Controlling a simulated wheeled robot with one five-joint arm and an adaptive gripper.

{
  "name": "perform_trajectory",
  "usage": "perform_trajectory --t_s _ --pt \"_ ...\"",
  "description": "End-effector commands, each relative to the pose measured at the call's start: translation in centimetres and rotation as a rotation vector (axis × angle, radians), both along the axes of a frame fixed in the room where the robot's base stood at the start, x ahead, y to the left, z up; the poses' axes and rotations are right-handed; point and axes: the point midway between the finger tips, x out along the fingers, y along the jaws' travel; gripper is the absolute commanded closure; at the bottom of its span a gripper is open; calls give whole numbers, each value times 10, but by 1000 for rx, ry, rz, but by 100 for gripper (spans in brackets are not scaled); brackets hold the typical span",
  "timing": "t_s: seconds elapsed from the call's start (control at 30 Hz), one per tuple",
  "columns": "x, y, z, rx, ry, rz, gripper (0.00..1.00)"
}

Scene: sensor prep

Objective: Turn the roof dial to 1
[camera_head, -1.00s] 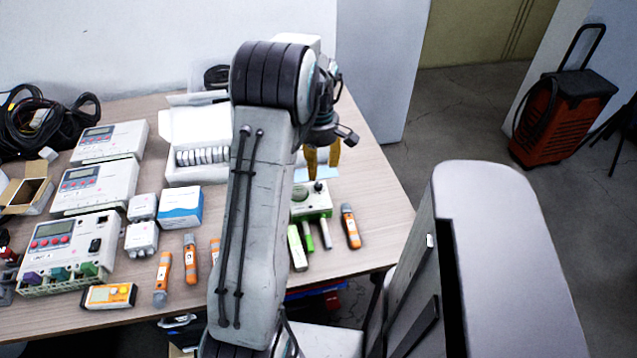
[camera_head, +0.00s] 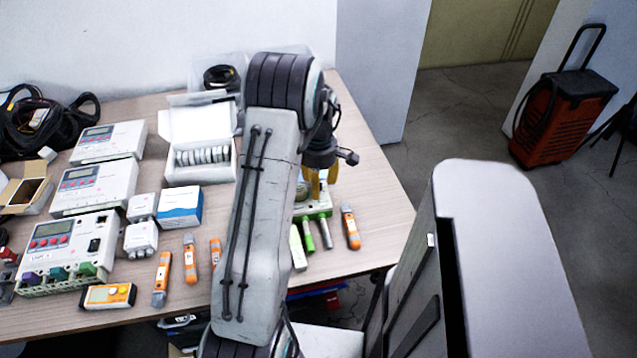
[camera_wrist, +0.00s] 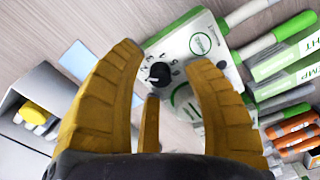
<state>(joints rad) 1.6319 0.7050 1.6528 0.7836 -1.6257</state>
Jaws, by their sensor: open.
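The dial is a black knob (camera_wrist: 159,73) with a white pointer mark, set on a pale box with green edges (camera_wrist: 205,32). Small markings ring the knob, too small to read for certain. In the head view the box (camera_head: 322,210) lies on the table, its knob hidden by my gripper. My gripper (camera_head: 315,195) is above the box, yellow fingers pointing down. In the wrist view my gripper (camera_wrist: 165,80) is open and empty, its fingers spread on either side of the knob. I cannot tell whether any finger touches it.
Green-and-white sensors (camera_head: 298,248) and an orange-grey tester (camera_head: 351,227) lie just in front of the box. A white carton (camera_head: 200,135), a blue-white box (camera_head: 180,207) and grey instrument units (camera_head: 95,187) stand left. Bare table (camera_head: 375,190) lies to the right.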

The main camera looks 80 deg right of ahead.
Motion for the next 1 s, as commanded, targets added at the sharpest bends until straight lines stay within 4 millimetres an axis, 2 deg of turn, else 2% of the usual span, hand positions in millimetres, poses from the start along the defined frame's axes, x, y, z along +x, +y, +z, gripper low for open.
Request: perform_trajectory --t_s 0.37,0.87,1.0 --pt "0 0 -2 0 0 0 53" --pt "0 0 -2 0 0 0 98" --pt "0 0 -2 0 0 0 100"
